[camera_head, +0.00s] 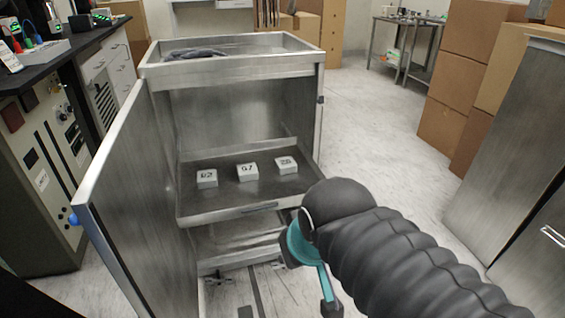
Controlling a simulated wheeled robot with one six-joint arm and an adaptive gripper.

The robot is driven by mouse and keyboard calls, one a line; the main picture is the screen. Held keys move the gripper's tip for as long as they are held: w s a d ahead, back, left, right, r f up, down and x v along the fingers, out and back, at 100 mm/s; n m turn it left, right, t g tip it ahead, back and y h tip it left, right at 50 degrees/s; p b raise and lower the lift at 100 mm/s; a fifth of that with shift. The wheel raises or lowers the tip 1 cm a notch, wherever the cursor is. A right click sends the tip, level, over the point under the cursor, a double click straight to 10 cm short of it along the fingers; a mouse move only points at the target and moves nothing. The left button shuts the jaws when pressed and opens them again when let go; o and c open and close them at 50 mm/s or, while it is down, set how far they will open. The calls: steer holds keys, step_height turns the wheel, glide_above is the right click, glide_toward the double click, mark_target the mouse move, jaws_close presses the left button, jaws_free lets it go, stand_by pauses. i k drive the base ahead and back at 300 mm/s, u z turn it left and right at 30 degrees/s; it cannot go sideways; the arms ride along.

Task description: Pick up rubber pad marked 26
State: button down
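Three small pale grey pads lie in a row on the pulled-out metal shelf (215,207) of an open cabinet. The right one (287,165) carries a dark marking that looks like 26 or 28; the last digit is blurred. The middle pad (247,172) looks marked 07, and the left pad (207,178) looks marked 02. My gripper (309,283), with teal and dark parts, is below and right of the pads in the picture, in front of the shelf's right front corner. It is apart from the pads. My own arm partly hides it, so its opening is unclear.
The cabinet door (130,190) stands open on the left. The cabinet's top tray (160,68) holds a dark item. A lower shelf (240,240) lies under the pads. Cardboard boxes (450,112) and a metal cabinet (510,150) stand at right. Floor (370,140) between is clear.

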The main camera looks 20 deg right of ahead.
mark_target(286, 165)
steer(key=k, duration=0.65)
steer(key=z, duration=0.65)
steer(key=i, duration=1.15)
steer(key=u, duration=0.5)
